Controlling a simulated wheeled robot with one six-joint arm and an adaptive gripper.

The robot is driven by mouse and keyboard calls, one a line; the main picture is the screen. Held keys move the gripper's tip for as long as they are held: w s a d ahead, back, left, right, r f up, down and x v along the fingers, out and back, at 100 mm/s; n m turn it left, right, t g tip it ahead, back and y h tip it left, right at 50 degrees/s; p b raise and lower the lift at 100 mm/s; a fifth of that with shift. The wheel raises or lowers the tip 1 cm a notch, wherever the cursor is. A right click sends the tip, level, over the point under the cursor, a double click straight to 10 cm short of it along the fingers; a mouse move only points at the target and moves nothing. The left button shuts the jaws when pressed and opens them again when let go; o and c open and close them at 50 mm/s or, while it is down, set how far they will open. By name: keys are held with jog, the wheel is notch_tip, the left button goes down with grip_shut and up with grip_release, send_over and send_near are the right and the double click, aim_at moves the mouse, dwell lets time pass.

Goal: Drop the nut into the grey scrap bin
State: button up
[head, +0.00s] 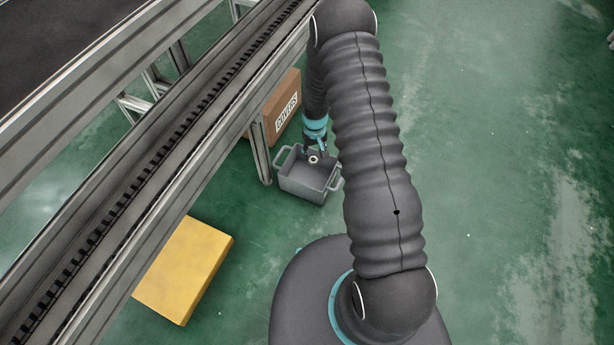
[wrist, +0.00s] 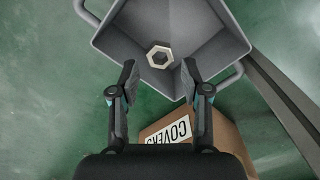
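The nut (wrist: 159,56) is a pale metal hexagonal ring. In the wrist view it shows against the inside of the grey scrap bin (wrist: 107,42), just beyond my fingertips and touching neither. It also shows small within the bin's outline in the head view (head: 314,160). I cannot tell whether it rests on the bin floor or is in the air above it. My gripper (wrist: 159,80) is open and empty, pointing down over the bin, with a finger on each side. In the head view the bin (head: 301,189) stands upright on the floor.
A brown box marked COVERS (head: 284,104) stands beside the bin, near a conveyor leg (head: 261,150). The conveyor (head: 150,165) runs diagonally on the left. A yellow block (head: 184,269) lies on the floor in front. The green floor to the right is clear.

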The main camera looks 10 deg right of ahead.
dwell(0.3)
notch_tip(320, 180, up, 12)
dwell(0.6)
dwell(0.3)
